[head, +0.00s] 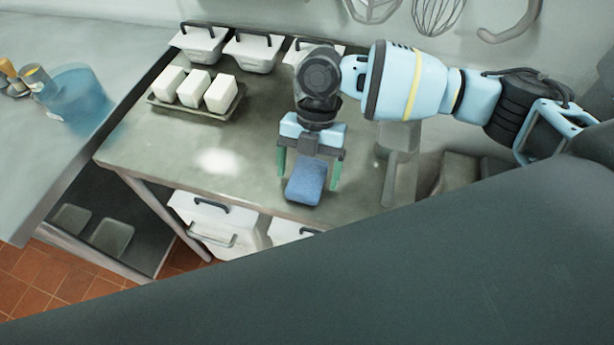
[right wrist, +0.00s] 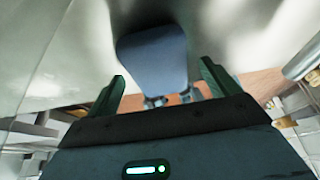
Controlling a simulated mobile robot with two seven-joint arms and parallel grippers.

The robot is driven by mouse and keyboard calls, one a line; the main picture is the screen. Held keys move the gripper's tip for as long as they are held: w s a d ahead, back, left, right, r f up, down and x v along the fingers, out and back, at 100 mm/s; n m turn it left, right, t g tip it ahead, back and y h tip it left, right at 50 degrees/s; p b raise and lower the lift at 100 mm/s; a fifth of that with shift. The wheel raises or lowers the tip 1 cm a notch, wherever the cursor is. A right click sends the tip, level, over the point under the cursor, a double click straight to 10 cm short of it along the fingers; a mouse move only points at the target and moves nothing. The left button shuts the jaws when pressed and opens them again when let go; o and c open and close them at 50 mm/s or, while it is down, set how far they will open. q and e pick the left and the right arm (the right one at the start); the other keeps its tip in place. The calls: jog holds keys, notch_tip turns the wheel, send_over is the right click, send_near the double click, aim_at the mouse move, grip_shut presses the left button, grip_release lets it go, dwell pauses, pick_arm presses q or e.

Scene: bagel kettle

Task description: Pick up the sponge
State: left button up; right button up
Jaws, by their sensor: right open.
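The blue sponge (head: 306,183) lies near the front edge of the metal table (head: 160,148). My right gripper (head: 308,179) is open above the table, with one green finger on each side of the sponge in the head view. In the right wrist view the sponge (right wrist: 153,58) shows just beyond the two open fingers (right wrist: 165,88), between them and a little to the left. I cannot tell whether either finger touches it. My left gripper is not in view.
A tray (head: 200,115) with white blocks and several lidded white containers (head: 254,53) stand at the back. A blue tub (head: 75,95) is on the left counter. A grey upright piece (head: 398,150) stands right of my gripper. The table's left middle is clear.

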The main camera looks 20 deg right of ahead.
jog(key=shift+f, duration=0.25)
jog(key=shift+c, duration=0.2)
jog(key=c, duration=1)
